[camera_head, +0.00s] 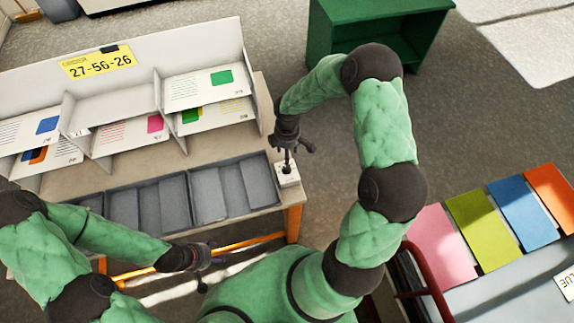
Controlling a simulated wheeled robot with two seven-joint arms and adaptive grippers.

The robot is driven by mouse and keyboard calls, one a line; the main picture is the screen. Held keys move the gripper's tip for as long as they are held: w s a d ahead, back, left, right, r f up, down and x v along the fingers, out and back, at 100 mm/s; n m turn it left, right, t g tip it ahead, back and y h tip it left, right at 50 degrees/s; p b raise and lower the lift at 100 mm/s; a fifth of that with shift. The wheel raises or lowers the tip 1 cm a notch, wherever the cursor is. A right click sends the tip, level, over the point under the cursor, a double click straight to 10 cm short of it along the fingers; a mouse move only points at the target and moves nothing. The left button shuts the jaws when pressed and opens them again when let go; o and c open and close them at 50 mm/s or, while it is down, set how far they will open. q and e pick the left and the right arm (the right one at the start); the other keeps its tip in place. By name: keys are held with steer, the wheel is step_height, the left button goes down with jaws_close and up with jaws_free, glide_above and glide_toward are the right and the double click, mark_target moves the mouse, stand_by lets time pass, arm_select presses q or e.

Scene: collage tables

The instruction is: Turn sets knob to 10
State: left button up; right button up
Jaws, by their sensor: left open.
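A small white box (287,180) sits at the right front corner of the collage table, by the grey trays. A small dark part, apparently the knob (286,170), shows on its top; its setting is too small to read. My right gripper (288,158) points down directly over the box, at or just above the knob. Whether its fingers touch the knob or are closed cannot be made out. My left gripper (207,265) is open and empty, low in front of the table's front edge, away from the box.
The table (262,105) carries a white divided rack (155,85) with printed cards and a yellow sign reading 27-56-26 (98,62). Grey trays (205,195) line its front. A green cabinet (378,25) stands behind. Coloured panels (525,212) lie on another table at right.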

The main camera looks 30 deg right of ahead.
mark_target(287, 167)
step_height(287, 167, down, 10)
steer(key=shift+s+a+r+b, duration=0.1)
steer(key=shift+s+b, duration=0.05)
steer(key=shift+b, duration=0.4)
steer(key=shift+c, duration=0.2)
jaws_close()
